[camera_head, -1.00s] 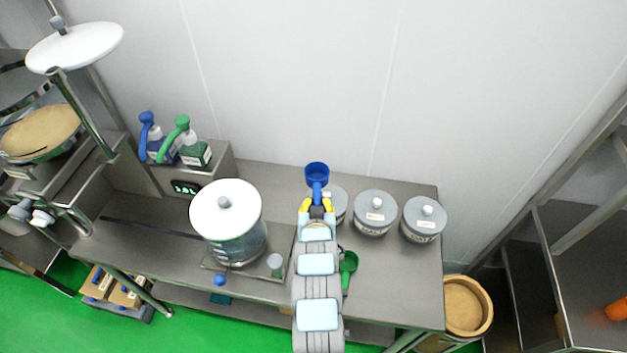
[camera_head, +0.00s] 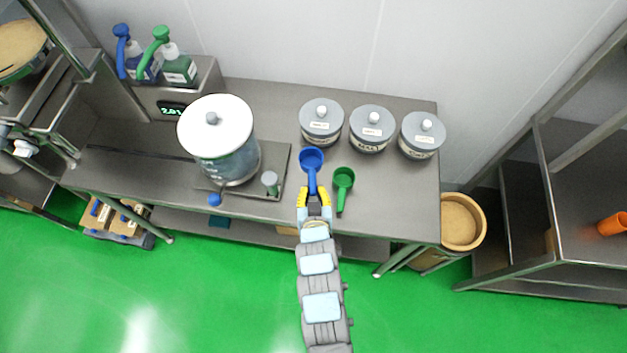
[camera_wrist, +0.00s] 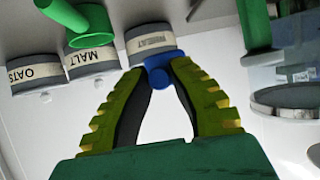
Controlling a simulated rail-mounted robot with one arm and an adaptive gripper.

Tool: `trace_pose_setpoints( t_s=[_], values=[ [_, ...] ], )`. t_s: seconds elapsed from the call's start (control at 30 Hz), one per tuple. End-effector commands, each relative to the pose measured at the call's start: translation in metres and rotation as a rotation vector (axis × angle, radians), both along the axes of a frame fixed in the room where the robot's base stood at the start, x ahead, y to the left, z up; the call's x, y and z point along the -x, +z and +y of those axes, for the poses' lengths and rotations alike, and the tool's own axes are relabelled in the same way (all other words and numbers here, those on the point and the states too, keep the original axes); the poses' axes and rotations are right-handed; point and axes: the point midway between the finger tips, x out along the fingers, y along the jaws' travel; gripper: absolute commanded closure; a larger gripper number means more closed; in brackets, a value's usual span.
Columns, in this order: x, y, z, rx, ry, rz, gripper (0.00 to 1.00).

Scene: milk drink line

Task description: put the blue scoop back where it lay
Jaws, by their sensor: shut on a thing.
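The blue scoop (camera_head: 311,161) is in my gripper (camera_head: 313,198), gripped by its handle, with the bowl pointing toward the back of the bench. In the head view it is over the front part of the steel bench, just left of the green scoop (camera_head: 343,181). I cannot tell whether it touches the bench top. In the wrist view the yellow-green fingers (camera_wrist: 160,75) close on the blue handle (camera_wrist: 160,80), and the bowl is hidden. The green scoop lies on the bench; it also shows in the wrist view (camera_wrist: 62,20).
Three grey lidded jars (camera_head: 321,123) stand at the back right, two labelled MALT (camera_wrist: 92,60) and OATS (camera_wrist: 35,75). A large white-lidded container (camera_head: 229,150) stands left on a tray. Blue and green pump bottles (camera_head: 178,66) are behind it. Bench space right of the green scoop is clear.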

Motion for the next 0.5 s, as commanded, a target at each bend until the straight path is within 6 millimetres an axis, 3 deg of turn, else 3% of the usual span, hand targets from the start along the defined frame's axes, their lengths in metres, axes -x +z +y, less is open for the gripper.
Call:
trace_pose_setpoints(
  t_s=[0.5],
  values=[
    [0.000, -0.028, 0.000, 0.000, 0.001, -0.002, 1.00]
  ],
)
